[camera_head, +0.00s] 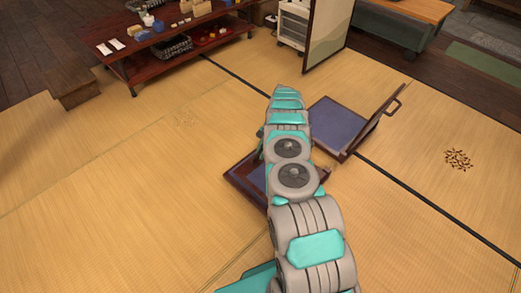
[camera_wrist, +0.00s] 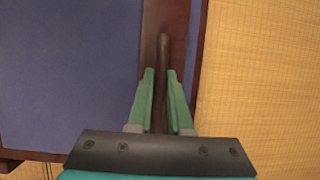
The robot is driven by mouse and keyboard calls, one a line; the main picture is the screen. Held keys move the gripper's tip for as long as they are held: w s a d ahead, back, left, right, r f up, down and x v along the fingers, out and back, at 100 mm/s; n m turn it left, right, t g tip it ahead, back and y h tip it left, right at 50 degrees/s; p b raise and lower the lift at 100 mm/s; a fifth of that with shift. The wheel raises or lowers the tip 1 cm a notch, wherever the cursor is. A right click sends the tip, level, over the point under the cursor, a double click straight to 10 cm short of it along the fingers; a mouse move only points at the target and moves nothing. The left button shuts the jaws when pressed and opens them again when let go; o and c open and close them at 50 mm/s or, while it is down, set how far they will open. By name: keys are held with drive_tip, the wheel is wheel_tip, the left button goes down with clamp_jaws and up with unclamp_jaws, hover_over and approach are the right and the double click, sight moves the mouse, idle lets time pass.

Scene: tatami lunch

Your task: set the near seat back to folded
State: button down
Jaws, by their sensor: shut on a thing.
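The near seat (camera_head: 244,182), with dark brown wood edges and a blue-grey surface, is on the tatami, mostly hidden behind my arm in the head view. In the wrist view its blue-grey panel (camera_wrist: 65,70) fills the left side, with a brown wooden frame (camera_wrist: 180,20) along its right. My gripper (camera_wrist: 161,75) is shut on the seat's dark handle (camera_wrist: 161,58), a narrow bar between the two green fingers. My arm hides the handle in the head view, and I cannot tell the back's exact angle.
A second seat (camera_head: 338,124) with its back (camera_head: 374,120) tilted up stands just beyond, right of my arm. A low red-brown table (camera_head: 180,37) with crockery is at the back left. Small brown bits (camera_head: 458,159) lie at right. The tatami at left (camera_head: 110,200) is clear.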

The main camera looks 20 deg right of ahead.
drive_tip(key=shift+w+f, duration=0.1)
drive_tip(key=shift+f, duration=0.55)
drive_tip(key=c, duration=0.8)
unclamp_jaws()
drive_tip(key=shift+c, duration=0.2)
drive_tip(key=v, duration=0.7)
drive_tip(key=shift+d+r+b, duration=0.15)
drive_tip(key=shift+r+b, duration=0.2)
